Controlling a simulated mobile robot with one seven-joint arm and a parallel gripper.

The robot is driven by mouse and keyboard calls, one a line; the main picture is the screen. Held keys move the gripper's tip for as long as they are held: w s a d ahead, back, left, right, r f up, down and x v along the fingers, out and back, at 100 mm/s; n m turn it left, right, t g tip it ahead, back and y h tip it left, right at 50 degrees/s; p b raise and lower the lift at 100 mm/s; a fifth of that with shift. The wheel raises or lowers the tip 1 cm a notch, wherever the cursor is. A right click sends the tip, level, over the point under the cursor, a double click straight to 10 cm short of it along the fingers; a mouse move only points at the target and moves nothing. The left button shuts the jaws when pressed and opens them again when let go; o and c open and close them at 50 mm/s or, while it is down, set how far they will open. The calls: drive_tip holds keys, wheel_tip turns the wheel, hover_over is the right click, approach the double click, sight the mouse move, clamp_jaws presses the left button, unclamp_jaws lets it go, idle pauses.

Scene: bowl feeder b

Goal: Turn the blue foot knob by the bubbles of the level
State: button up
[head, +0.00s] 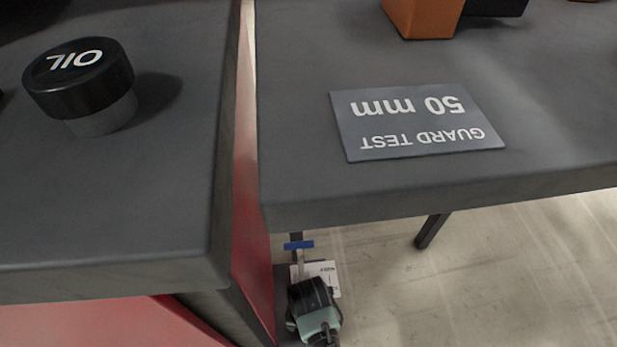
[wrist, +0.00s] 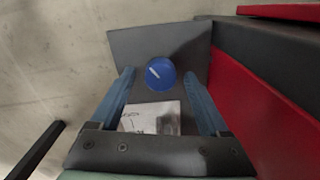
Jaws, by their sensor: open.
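The blue foot knob (wrist: 160,74) shows in the wrist view as a round disc with a white pointer line slanting up to the left. It sits on a dark grey plate (wrist: 125,42). My gripper (wrist: 158,77) is open and empty, with one blue finger to each side of the knob in the picture. I cannot tell how far the fingertips are above it. A white card (wrist: 150,117) with faint marks lies below the knob in the picture. I make out no level bubbles. In the head view my gripper's dark body (head: 310,296) is low beside the red panel.
A red panel (wrist: 262,103) stands close on the right in the wrist view. In the head view a grey bench top (head: 300,170) overhangs the low area, with a second top (head: 130,220) at left bearing an oil cap (head: 80,75). Concrete floor (head: 520,270) is open at right.

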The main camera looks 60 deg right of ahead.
drive_tip(key=shift+f, duration=0.35)
clamp_jaws()
drive_tip(key=shift+r+n+p, duration=0.35)
drive_tip(key=shift+n+p, duration=0.15)
drive_tip(key=shift+p, duration=0.7)
drive_tip(key=shift+f+n+p, duration=0.15)
drive_tip(key=shift+n+p, duration=0.35)
drive_tip(key=shift+p, duration=0.15)
drive_tip(key=shift+f, duration=0.15)
unclamp_jaws()
